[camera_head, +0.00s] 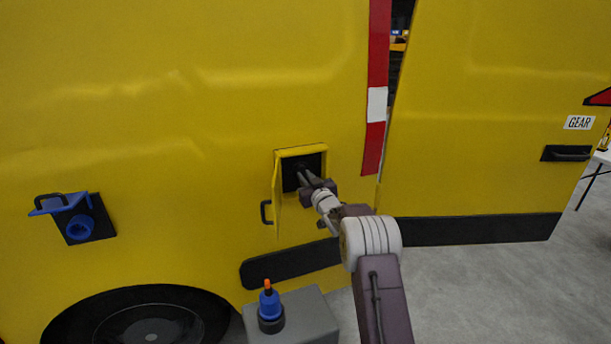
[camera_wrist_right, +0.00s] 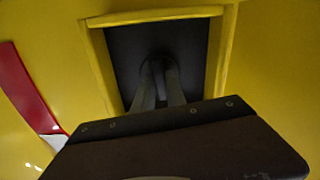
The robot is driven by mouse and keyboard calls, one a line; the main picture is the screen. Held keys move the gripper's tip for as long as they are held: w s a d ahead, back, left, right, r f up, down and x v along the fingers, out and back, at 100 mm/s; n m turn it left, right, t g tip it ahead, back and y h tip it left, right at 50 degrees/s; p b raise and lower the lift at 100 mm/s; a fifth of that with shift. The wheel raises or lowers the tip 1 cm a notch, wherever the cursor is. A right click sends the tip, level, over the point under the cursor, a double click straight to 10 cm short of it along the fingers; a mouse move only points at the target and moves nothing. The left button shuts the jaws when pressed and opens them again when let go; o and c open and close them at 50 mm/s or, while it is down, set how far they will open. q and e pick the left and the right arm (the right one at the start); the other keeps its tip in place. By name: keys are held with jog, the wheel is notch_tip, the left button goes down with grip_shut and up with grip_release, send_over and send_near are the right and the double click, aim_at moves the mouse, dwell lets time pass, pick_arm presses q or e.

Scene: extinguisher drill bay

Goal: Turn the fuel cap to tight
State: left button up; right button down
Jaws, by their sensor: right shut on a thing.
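The fuel cap (camera_wrist_right: 153,66) is a dark round shape inside a square recess (camera_wrist_right: 118,57) in the yellow vehicle wall; it is dim and mostly hidden by my fingers. My right gripper (camera_wrist_right: 158,82) reaches into the recess and is shut on the cap. In the head view my right gripper (camera_head: 302,175) is at the recess too, with the arm coming up from the lower right. The yellow fuel flap (camera_head: 278,205) hangs open at the left of the recess. Any mark on the cap is too dark to read. My left gripper is not in view.
A black plate with a blue hinged cover and socket (camera_head: 79,227) is on the wall at left. A grey box (camera_head: 308,315) bears a blue piece with an orange tip (camera_head: 269,303). A door marked GEAR (camera_head: 579,122) is at right. The floor at lower right is clear.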

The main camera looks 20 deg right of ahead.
jog(key=shift+m, duration=0.7)
jog(key=shift+f+p, duration=0.1)
jog(key=shift+p, duration=0.2)
jog(key=c, duration=1.4)
grip_release()
jog(key=shift+o, duration=0.2)
jog(key=s+b, duration=0.1)
jog(key=s, duration=0.8)
jog(key=shift+a, duration=0.3)
